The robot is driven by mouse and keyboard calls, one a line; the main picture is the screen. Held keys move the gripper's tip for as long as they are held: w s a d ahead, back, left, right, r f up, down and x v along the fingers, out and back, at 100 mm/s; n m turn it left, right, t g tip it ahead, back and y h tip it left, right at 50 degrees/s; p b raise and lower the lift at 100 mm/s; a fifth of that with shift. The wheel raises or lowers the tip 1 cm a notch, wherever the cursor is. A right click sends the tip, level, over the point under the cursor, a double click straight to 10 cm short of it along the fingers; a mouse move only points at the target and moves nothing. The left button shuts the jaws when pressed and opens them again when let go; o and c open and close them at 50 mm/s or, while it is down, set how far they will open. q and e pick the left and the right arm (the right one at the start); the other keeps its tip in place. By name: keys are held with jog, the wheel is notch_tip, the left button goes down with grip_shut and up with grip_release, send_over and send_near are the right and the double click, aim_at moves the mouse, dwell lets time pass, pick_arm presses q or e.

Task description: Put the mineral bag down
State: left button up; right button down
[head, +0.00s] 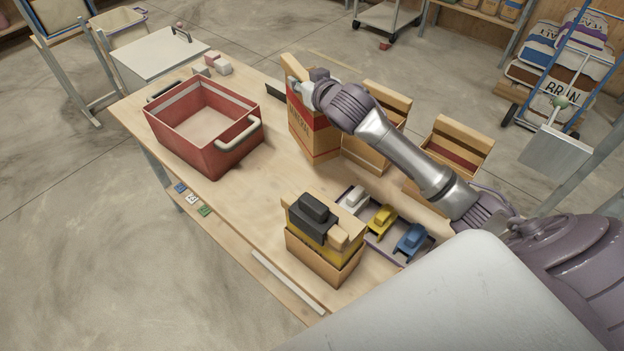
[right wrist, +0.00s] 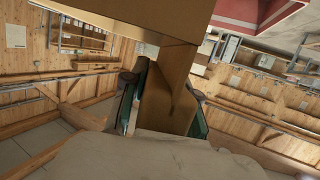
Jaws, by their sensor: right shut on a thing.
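The mineral bag (head: 312,128) is a tall brown paper bag with red bands and lettering, upright over the table right of the red tub. My right gripper (head: 306,92) reaches it from the right and is shut on its upper part. In the right wrist view a brown flap of the bag (right wrist: 168,95) sits between the two fingers of my right gripper (right wrist: 163,88). The bag's base is at or just above the tabletop; I cannot tell if it touches. My left gripper is not in view.
The wooden table (head: 230,200) holds a red tub (head: 195,158), two brown bags (head: 372,150) (head: 452,150) on the right, and a yellow-banded bag with a black clip (head: 313,212) in front. A tray holds white, yellow (head: 381,220) and blue clips. The table's left front is bare.

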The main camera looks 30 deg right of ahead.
aim_at(314, 134)
notch_tip(314, 134, down, 3)
jog(key=shift+r+b, duration=0.1)
jog(key=shift+b, duration=1.05)
jog(key=shift+f, duration=0.2)
jog(key=shift+f+p, duration=0.8)
jog(key=shift+f, duration=4.1)
jog(key=c, duration=1.2)
grip_release()
jog(key=shift+f, duration=0.25)
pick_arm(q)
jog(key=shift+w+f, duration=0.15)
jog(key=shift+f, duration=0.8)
pick_arm(e)
jog(key=o, duration=0.3)
jog(key=shift+s, duration=0.15)
jog(key=b+v, duration=0.2)
jog(key=v, duration=0.9)
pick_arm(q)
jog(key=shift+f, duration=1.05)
pick_arm(e)
jog(key=shift+s+r, duration=0.25)
jog(key=shift+s, duration=0.2)
